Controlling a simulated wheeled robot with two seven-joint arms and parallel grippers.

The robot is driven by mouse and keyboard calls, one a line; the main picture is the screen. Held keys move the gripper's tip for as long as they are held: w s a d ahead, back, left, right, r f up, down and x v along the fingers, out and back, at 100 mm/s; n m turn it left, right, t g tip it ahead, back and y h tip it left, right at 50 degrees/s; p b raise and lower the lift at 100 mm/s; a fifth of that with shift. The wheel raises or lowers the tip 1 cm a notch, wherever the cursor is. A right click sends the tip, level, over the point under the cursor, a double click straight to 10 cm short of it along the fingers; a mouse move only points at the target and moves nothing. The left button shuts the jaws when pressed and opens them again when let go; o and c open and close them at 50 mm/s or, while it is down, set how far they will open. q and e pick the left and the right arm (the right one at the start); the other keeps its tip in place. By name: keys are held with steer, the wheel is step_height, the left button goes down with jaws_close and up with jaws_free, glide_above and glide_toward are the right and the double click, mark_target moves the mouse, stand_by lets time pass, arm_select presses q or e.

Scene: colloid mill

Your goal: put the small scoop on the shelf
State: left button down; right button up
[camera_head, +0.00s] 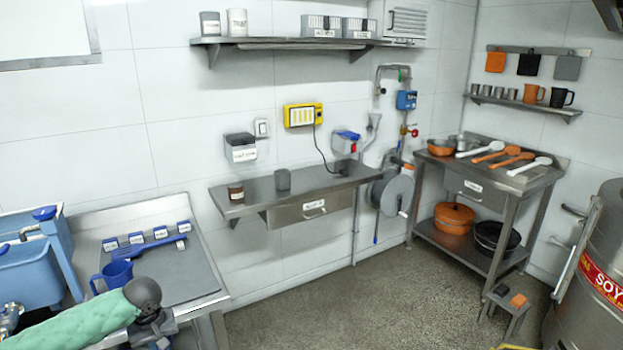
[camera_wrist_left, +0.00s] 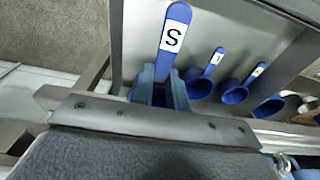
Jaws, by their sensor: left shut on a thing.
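My left gripper (camera_head: 158,326) is at the front right corner of the left bench in the head view, with its fingertips hard to see. In the left wrist view, my left gripper (camera_wrist_left: 161,84) is shut on a blue scoop with a white S label (camera_wrist_left: 172,40). The labelled part sticks out beyond the fingers; the rest is hidden between and behind them. I cannot tell whether it touches the surface below. A steel wall shelf (camera_head: 283,42) hangs high at the back. A lower steel shelf with a drawer (camera_head: 246,201) is below it. My right gripper is not in view.
Several blue scoops (camera_wrist_left: 236,91) lie beside the held one in the left wrist view. A blue jug (camera_head: 113,275) stands on the grey mat (camera_head: 190,280).

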arm_select(q)
steer(key=shift+s+d+r+m, duration=0.1)
steer(key=shift+s+d+m, duration=0.05)
steer(key=shift+s+m, duration=0.3)
steer(key=s+d+r+m, duration=0.1)
steer(key=d+m, duration=0.1)
steer(key=d, duration=0.7)
steer(key=s+d+r+m, duration=0.1)
steer(key=d+r+m, duration=0.1)
steer(key=d, duration=0.8)
steer(key=shift+d+r+m+h, duration=0.2)
steer(key=shift+d+m+h, duration=0.15)
steer(key=shift+m, duration=0.4)
steer(key=shift+a, duration=0.1)
